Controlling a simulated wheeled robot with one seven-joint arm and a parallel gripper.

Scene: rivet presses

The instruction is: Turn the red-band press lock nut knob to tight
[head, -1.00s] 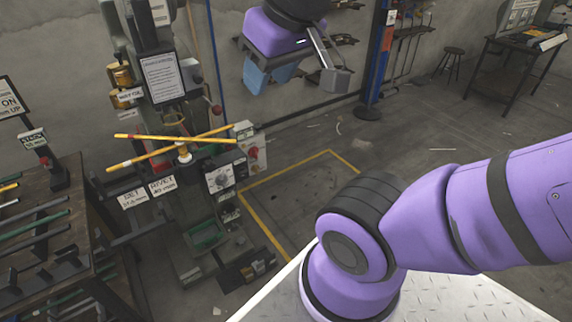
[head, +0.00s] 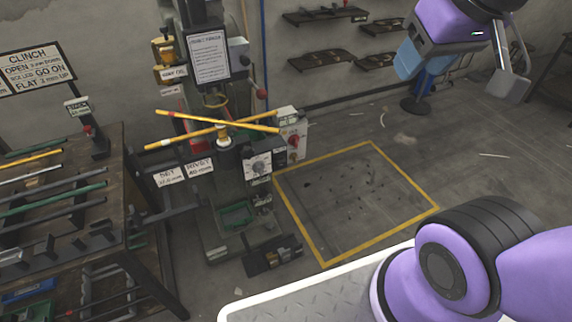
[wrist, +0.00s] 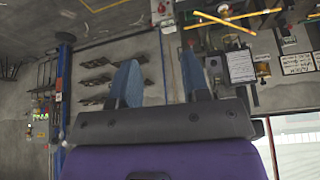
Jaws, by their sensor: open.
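A rivet press (head: 207,100) stands left of centre in the head view, with crossed yellow bars (head: 215,125) across its front. A small white and brass part (head: 222,136) sits where the bars cross. A red knob (head: 294,141) on a grey box and a round dial (head: 259,165) sit at the press's right side. My gripper (head: 422,68) is open and empty, well right of the press. Its two blue fingers stand apart in the wrist view (wrist: 159,68), which shows the press sign (wrist: 241,66) upside down.
A workbench (head: 112,215) with several coloured bars stands left of the press, with a clinch sign (head: 32,70) behind it. Wall shelves (head: 325,60) hang behind. My white deck is at the bottom.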

